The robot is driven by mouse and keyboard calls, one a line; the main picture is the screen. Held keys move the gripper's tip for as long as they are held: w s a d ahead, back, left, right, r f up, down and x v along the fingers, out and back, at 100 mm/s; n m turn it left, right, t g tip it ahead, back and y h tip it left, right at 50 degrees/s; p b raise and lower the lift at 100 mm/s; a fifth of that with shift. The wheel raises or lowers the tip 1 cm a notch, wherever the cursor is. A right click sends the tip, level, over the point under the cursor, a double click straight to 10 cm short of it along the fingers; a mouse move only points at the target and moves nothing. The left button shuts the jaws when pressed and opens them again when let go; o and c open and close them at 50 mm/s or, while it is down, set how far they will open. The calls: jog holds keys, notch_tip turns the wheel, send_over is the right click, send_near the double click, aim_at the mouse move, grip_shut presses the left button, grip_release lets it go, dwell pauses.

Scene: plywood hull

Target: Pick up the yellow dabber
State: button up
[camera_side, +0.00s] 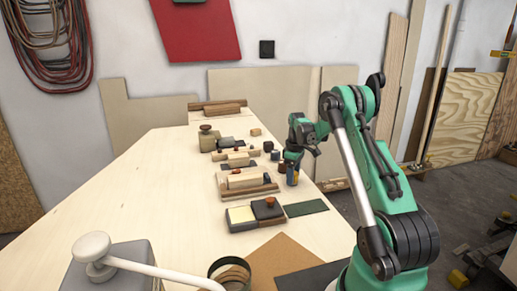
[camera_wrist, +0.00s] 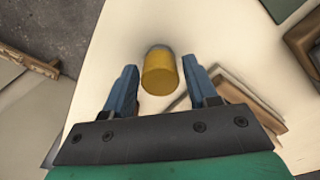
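The yellow dabber (camera_wrist: 159,73) shows in the wrist view as a short yellow cylinder with a greyish far end. It lies between the two blue fingers of my gripper (camera_wrist: 160,65), with a narrow gap on each side. The fingers are open and do not appear to touch it. In the side view my gripper (camera_side: 292,174) points down, low over the right part of the table. There the fingers hide most of whatever is between them, and I cannot make out the dabber clearly.
The pale plywood table (camera_side: 150,205) is mostly bare on its left. A dark green mat (camera_side: 305,208) lies in front. A round tin (camera_side: 231,270) stands nearer.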

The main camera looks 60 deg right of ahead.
grip_shut()
jog(key=shift+r, duration=0.1)
notch_tip(320, 180, up, 20)
dwell(0.4)
